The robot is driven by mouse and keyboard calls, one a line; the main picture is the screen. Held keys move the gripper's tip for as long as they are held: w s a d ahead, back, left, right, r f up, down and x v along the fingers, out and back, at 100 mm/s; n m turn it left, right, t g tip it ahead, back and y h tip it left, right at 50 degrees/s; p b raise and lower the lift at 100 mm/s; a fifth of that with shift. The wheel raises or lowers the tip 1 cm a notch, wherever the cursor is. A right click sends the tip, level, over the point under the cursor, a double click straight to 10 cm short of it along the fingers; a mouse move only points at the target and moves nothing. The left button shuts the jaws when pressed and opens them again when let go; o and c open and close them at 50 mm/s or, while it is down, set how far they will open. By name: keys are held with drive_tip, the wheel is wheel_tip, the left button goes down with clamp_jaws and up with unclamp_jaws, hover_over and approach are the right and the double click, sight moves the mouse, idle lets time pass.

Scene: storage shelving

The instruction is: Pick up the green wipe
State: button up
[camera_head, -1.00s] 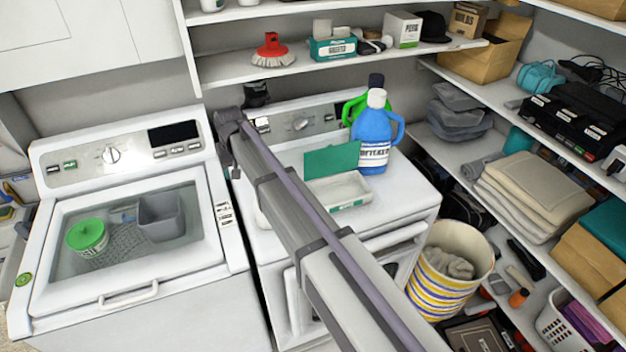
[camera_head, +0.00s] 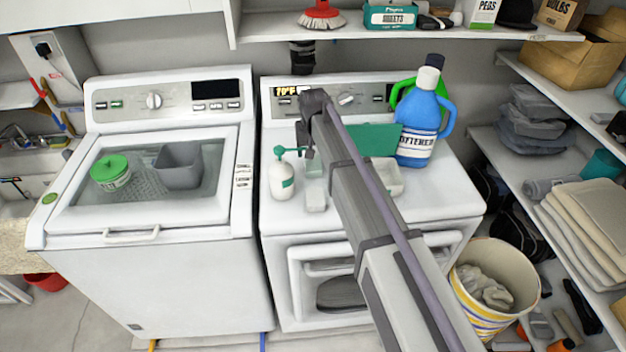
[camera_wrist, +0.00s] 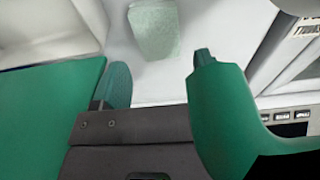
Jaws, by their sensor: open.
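The green wipe (camera_wrist: 155,28) appears as a pale green, textured piece on the white dryer top, at the top middle of the wrist view. The right finger is largely hidden by a large green shape, likely the pump head (camera_wrist: 222,110).
A white pump bottle (camera_head: 283,182) stands close left of my gripper. An open box with a green lid (camera_head: 376,140) is close on the right. A blue bottle (camera_head: 418,130) stands behind it. The dryer's front top (camera_head: 290,218) is clear.

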sight(313, 163)
drive_tip(key=shift+d+f, duration=0.1)
drive_tip(key=shift+f, duration=0.25)
drive_tip(key=f+b, duration=0.4)
drive_tip(key=w+f+b, duration=0.1)
drive_tip(key=f+b, duration=0.1)
drive_tip(key=shift+f, duration=0.25)
drive_tip(key=shift+s+r, duration=0.1)
drive_tip(key=shift+r, duration=0.15)
drive_tip(key=c, duration=0.7)
